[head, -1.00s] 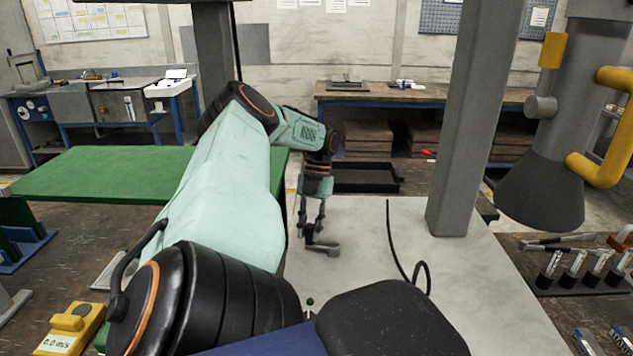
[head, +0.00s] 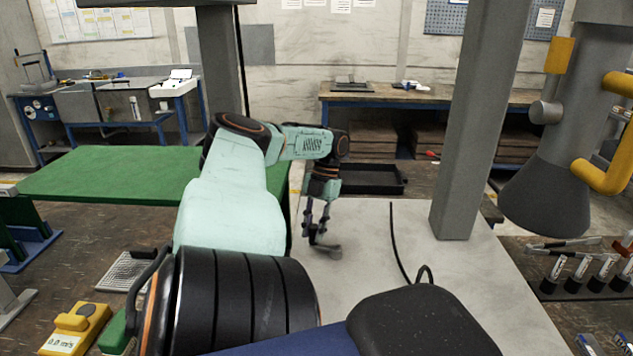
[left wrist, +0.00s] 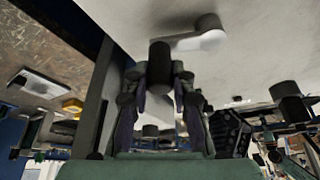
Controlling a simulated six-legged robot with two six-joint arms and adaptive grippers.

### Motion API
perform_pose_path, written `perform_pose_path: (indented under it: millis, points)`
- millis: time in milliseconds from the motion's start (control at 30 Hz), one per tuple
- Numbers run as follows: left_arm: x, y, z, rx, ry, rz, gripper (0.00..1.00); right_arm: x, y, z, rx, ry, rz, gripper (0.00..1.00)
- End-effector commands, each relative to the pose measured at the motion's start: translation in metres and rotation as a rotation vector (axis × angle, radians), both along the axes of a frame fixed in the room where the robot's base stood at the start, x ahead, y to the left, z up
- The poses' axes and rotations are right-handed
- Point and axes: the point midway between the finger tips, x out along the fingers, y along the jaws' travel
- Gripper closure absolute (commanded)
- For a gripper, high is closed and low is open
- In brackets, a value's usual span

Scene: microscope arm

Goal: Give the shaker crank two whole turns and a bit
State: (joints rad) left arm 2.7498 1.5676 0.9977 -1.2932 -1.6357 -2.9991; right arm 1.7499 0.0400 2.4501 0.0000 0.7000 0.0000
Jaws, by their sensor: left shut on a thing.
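The shaker crank (head: 332,252) is a small grey arm low over the pale table top. In the left wrist view, the grey crank arm (left wrist: 188,41) runs from a round hub at its right to a dark upright handle (left wrist: 160,62). My left gripper (head: 314,229) points down at the handle end of the crank. In the left wrist view, its two fingers (left wrist: 160,88) are closed around the dark handle. In the head view the handle is mostly hidden by the fingers. My right gripper is not in view.
The pale table (head: 380,285) has a grey post (head: 466,130) on its right and a thin black cable (head: 396,245) across it. A yellow-handled microscope body (head: 555,180) and a rack of tubes (head: 580,270) stand farther right. A green bench (head: 110,175) is at left.

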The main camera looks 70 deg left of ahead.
Motion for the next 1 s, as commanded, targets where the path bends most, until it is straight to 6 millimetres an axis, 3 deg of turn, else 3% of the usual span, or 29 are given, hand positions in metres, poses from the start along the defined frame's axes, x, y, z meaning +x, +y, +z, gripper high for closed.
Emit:
perform_pose_path:
  millis: [533,567,600,800,1000]
  points:
    - [-0.0001,-0.0006,-0.0011,-0.003,-0.002,-0.004,1.00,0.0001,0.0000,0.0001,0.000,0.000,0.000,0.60]
    - [0.0000,-0.0007,-0.0012,-0.003,-0.002,-0.004,0.75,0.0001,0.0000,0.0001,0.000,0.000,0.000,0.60]
    - [0.0000,-0.0007,-0.0011,-0.003,-0.002,-0.004,0.72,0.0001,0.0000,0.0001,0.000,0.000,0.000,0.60]
    - [0.0001,-0.0002,-0.0007,-0.002,-0.002,-0.003,0.55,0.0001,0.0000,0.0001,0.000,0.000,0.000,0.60]
    - [0.0001,0.0000,-0.0004,-0.002,-0.002,-0.002,0.53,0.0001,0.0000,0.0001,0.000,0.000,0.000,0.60]
